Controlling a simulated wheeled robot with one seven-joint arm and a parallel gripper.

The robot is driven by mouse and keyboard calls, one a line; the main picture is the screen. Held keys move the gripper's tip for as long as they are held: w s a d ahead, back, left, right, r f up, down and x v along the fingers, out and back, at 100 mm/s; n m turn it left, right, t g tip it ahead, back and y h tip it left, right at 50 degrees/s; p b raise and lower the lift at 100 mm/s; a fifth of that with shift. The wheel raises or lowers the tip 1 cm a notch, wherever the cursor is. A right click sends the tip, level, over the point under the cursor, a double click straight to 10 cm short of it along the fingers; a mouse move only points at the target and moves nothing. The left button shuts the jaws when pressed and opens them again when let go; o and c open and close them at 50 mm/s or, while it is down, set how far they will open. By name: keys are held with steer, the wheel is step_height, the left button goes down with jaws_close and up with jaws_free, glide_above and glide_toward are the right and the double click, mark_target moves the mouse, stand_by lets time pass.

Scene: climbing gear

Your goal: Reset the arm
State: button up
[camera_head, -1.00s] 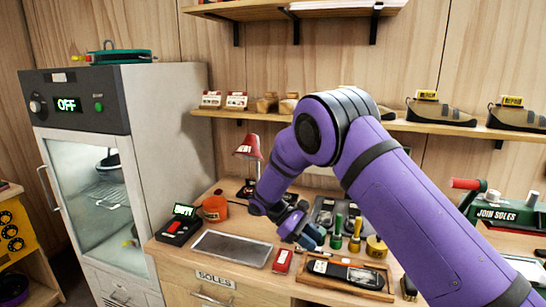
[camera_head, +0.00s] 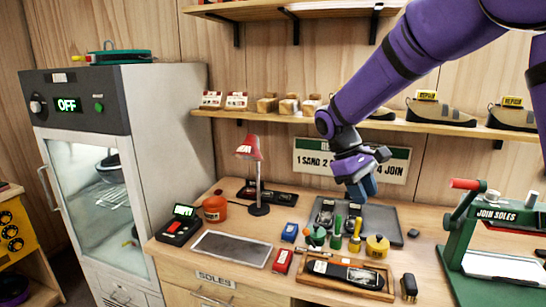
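My purple arm reaches in from the upper right. My gripper (camera_head: 364,190) points down, above the back of the workbench (camera_head: 230,259) and over the dark grey tray (camera_head: 389,231). It appears apart from the things below it. Its fingers are small and dark here, so I cannot tell whether they are open or shut, and no held object can be made out. Part of the wall sign (camera_head: 398,161) is hidden behind my gripper.
On the bench are a wooden tray (camera_head: 310,286) with a shoe sole, a red lamp (camera_head: 248,149), red and blue boxes, several green- and yellow-handled tools and a green press (camera_head: 490,214). A shelf (camera_head: 240,114) holds shoes behind my arm. A cabinet reading OFF (camera_head: 68,105) stands left.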

steer(key=s+d+r+m+t+y, duration=0.2)
steer(key=s+d+r, duration=0.1)
steer(key=s+r, duration=0.25)
steer(key=s+d+r+m+t+y, duration=0.1)
steer(key=s+d+r, duration=0.3)
steer(key=s, duration=0.3)
steer(key=s+d+m+t+y, duration=0.1)
steer(key=s+m+t, duration=0.3)
steer(key=s, duration=1)
steer(key=shift+s+d+r+t+y, duration=0.3)
steer(key=shift+d+t, duration=0.35)
steer(key=shift+t, duration=0.05)
